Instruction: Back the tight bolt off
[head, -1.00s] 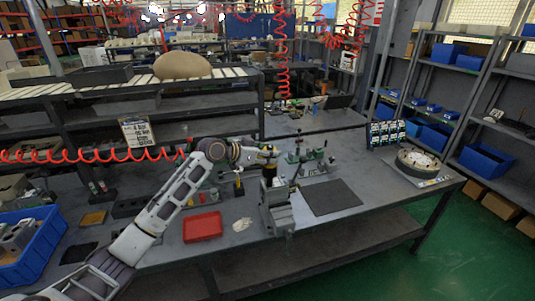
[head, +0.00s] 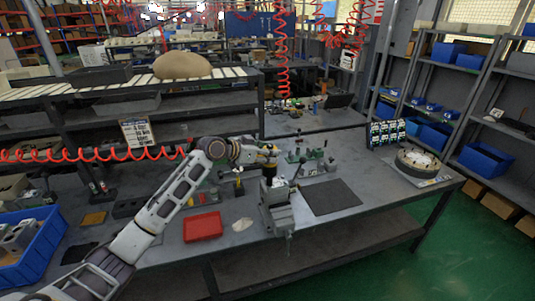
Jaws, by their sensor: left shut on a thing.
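My left arm comes in from the left, and my left gripper (head: 269,171) points down over the grey vise (head: 278,207) at the front of the bench. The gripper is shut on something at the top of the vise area. What it holds is too small to make out, and the bolt is hidden by the gripper. My right gripper is not in view.
Green-handled fixtures (head: 312,158) stand behind. A blue bin (head: 30,245) is at far left. A round part (head: 418,162) sits at right.

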